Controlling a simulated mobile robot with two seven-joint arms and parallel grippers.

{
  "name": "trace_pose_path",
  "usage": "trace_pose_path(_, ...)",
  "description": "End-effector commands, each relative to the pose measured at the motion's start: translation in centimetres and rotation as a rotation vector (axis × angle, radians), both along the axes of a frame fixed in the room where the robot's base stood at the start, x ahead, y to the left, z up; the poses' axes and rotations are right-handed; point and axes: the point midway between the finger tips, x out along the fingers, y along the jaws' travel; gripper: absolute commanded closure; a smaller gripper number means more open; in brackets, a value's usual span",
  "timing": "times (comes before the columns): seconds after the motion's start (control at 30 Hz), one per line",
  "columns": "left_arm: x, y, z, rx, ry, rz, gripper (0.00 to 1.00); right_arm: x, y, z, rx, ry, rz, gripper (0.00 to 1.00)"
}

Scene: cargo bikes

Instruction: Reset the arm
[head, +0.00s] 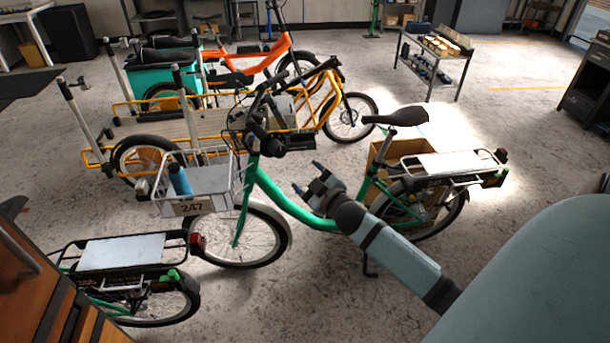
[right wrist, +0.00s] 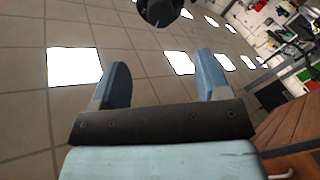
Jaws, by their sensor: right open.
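My right gripper (head: 312,184) is in the middle of the head view, on an arm that comes in from the lower right. It appears in front of the green frame of a city bike (head: 290,207); I cannot tell whether they touch. In the right wrist view its two blue fingers (right wrist: 162,82) stand wide apart with nothing between them. A dark rounded object (right wrist: 160,10) shows beyond the fingertips at the top edge; I cannot tell what it is. My left gripper is not in view.
The green bike has a white front basket (head: 208,190) with a blue bottle (head: 180,180). Another bike's rear rack (head: 125,252) is at the lower left. A yellow cargo bike (head: 180,122) stands behind. A wooden cabinet (head: 35,285) fills the lower left corner. Floor (head: 525,165) is clear at the right.

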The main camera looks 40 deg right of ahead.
Motion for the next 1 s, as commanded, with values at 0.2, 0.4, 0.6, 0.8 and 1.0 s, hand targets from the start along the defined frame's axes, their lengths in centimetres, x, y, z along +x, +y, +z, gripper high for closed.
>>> trace_pose_path(0.2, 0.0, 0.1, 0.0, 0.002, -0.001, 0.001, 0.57, 0.0, 0.0, 0.0, 0.0, 0.0, 0.0, 0.31)
trace_pose_path(0.4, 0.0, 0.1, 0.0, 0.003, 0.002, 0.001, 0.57, -1.6, 1.9, -2.4, 0.048, 0.055, 0.017, 0.31)
trace_pose_path(0.6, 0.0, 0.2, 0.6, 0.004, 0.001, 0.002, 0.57, -8.8, 9.4, -10.2, 0.237, 0.268, 0.071, 0.31)
trace_pose_path(0.8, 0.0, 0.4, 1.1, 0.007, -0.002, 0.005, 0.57, -17.5, 17.5, -15.6, 0.442, 0.485, 0.119, 0.31)
trace_pose_path(1.0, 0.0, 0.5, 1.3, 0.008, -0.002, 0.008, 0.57, -22.4, 22.0, -17.3, 0.554, 0.598, 0.145, 0.31)
